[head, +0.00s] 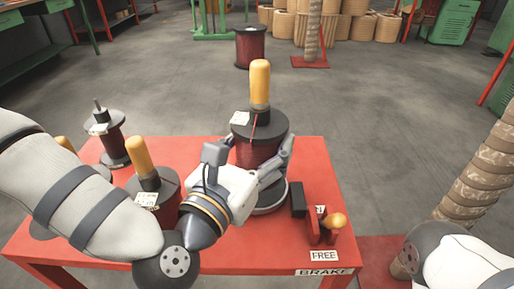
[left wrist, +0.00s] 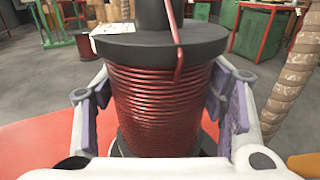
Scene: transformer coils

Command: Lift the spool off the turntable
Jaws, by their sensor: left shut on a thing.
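The spool (head: 254,154) has dark flanges, dark red wire wound between them and an orange handle on top. It stands upright at the far right part of the red table. My left gripper (head: 272,165) is shut on its wound middle, and the left wrist view shows a finger pad on each side of the red winding (left wrist: 160,105). A loose red wire end hangs over the top flange. The pale rim of the turntable (head: 272,207) shows below the spool. My gripper hides the spool's lower edge, so I cannot tell whether the two touch.
A brake lever with an orange knob (head: 335,220) stands right of the turntable, by labels "FREE" and "BRAKE". Other spools (head: 152,185) stand on the table's left (head: 109,140). Another spool (head: 250,48) stands on the floor behind. A wrapped column (head: 480,170) rises at right.

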